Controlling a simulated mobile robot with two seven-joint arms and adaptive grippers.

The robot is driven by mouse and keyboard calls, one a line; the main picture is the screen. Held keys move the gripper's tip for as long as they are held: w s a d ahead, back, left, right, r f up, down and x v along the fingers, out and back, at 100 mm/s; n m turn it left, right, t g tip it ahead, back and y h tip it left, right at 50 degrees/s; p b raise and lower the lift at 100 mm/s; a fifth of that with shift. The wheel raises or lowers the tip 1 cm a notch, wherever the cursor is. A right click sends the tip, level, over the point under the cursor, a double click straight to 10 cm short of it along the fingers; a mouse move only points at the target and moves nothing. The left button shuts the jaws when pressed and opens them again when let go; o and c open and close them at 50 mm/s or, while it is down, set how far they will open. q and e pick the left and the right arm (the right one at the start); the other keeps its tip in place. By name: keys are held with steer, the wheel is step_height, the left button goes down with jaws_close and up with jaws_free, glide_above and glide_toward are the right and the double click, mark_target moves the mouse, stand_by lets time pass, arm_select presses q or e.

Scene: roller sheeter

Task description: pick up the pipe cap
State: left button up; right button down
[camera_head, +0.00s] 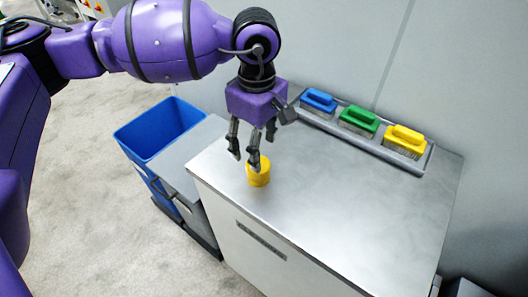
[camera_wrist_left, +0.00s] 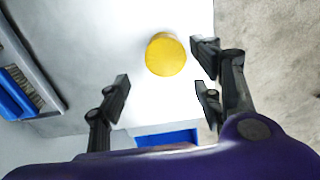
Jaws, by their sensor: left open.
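The pipe cap (camera_head: 259,174) is a short yellow cylinder standing on the metal cabinet top near its front left edge. My left gripper (camera_head: 250,156) comes down over the cabinet from above, open and empty, with its fingers partly in front of the cap. In the left wrist view the pipe cap (camera_wrist_left: 166,55) lies beyond the gap between the fingertips of my left gripper (camera_wrist_left: 162,72), closer to the right-hand fingers. No finger clearly touches it. My right gripper is not in view.
A grey tray (camera_head: 432,158) along the back of the cabinet top (camera_head: 345,215) holds blue (camera_head: 319,100), green (camera_head: 359,121) and yellow (camera_head: 404,140) brushes. A blue bin (camera_head: 160,128) stands left of the cabinet. The right part of the top is clear.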

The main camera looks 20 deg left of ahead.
arm_select(q)
steer(key=f, duration=0.1)
steer(key=s+f, duration=0.1)
steer(key=f, duration=0.1)
steer(key=shift+d+f+p, duration=0.1)
steer(key=shift+f+p, duration=0.2)
steer(key=f, duration=0.3)
steer(key=shift+w+f, duration=0.25)
steer(key=shift+f, duration=0.2)
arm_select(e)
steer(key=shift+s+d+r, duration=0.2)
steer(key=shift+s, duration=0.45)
arm_select(q)
steer(key=c, duration=1.2)
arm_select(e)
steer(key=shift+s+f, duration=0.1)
